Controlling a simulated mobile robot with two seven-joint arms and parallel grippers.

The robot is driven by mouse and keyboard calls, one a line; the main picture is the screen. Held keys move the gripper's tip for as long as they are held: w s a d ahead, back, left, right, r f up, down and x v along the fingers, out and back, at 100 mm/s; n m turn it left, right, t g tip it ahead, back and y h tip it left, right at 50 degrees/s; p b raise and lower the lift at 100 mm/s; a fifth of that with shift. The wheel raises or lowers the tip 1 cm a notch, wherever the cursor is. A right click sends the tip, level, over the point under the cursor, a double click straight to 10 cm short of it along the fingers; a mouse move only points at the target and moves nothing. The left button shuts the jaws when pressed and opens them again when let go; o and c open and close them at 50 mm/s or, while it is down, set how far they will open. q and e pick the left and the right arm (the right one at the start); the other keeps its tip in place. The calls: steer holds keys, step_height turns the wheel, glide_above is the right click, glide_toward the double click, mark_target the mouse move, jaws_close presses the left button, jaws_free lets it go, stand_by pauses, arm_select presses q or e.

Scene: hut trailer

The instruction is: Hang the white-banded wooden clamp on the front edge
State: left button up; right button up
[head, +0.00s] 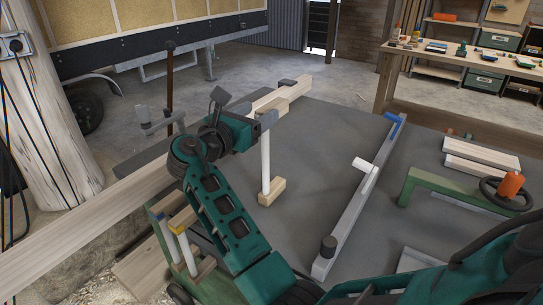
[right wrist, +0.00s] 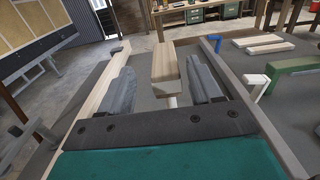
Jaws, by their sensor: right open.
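A wooden clamp with a pale upright bar (head: 265,155) shows in the middle of the head view, its wooden foot (head: 271,191) low over the grey top. Its wooden upper part (right wrist: 166,62) lies between the fingers in the right wrist view. I cannot make out a white band apart from the white bar. My right gripper (head: 257,113) is open around this upper part, with a visible gap beside each finger in the wrist view. The front edge carries a long wooden beam (head: 120,200). My left gripper is not in view.
Two clamps with yellow (head: 181,226) and blue bands are at the lower left edge. A long grey bar clamp (head: 345,212) lies to the right. A green frame (head: 440,184) and wooden boards (head: 480,156) are farther right. The grey top (head: 315,150) is clear between.

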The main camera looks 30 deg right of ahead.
mark_target(270, 106)
steer(key=x, duration=0.5)
steer(key=shift+s+d+r, duration=0.1)
steer(key=shift+s+d, duration=0.1)
steer(key=shift+d, duration=0.05)
steer(key=shift+c, duration=0.3)
jaws_close()
steer(key=shift+a, duration=0.1)
